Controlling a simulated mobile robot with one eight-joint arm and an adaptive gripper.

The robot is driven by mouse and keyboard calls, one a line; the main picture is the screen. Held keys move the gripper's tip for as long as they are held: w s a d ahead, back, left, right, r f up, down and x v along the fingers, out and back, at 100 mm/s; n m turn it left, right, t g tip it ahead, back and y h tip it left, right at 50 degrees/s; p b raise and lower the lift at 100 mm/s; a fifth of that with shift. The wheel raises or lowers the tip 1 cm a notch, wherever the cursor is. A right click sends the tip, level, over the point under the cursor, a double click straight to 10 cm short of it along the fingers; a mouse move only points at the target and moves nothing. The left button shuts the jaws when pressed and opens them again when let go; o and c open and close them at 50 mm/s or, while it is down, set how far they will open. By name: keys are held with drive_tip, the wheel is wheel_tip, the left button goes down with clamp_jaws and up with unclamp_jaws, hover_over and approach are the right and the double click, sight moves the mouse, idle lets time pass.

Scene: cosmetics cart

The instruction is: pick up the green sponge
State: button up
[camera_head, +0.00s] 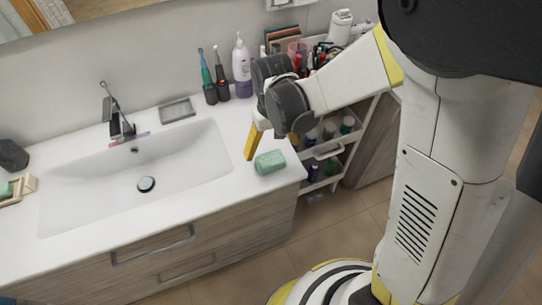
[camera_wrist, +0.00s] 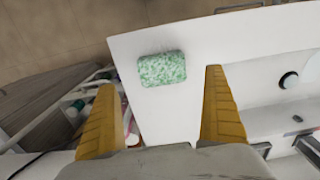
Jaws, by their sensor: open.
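The green sponge (camera_head: 270,162) lies flat on the white countertop near its right front corner, to the right of the sink basin. In the wrist view the sponge (camera_wrist: 162,69) shows whole, speckled green and white, just beyond the fingertips and between their lines. My gripper (camera_wrist: 160,78) is open, with one yellow finger on each side and nothing between them. In the head view my gripper (camera_head: 251,146) points down just behind and to the left of the sponge, apart from it. One finger is mostly hidden there.
The white sink basin (camera_head: 100,185) with a faucet (camera_head: 117,120) lies to the left. Electric toothbrushes (camera_head: 209,85) and a pump bottle (camera_head: 241,68) stand behind. A cart (camera_head: 333,160) with several bottles is beside the counter's right edge. A soap dish (camera_head: 177,109) lies near the wall.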

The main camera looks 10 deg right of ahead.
sight(270, 158)
drive_tip(key=f+b, duration=0.1)
drive_tip(key=f, duration=0.2)
drive_tip(key=f+b, duration=0.1)
drive_tip(key=f, duration=0.2)
drive_tip(key=shift+w+a+f, duration=0.15)
drive_tip(key=shift+a+f, duration=0.05)
drive_tip(key=shift+f, duration=0.05)
drive_tip(key=shift+r, duration=0.1)
drive_tip(key=c, duration=1.2)
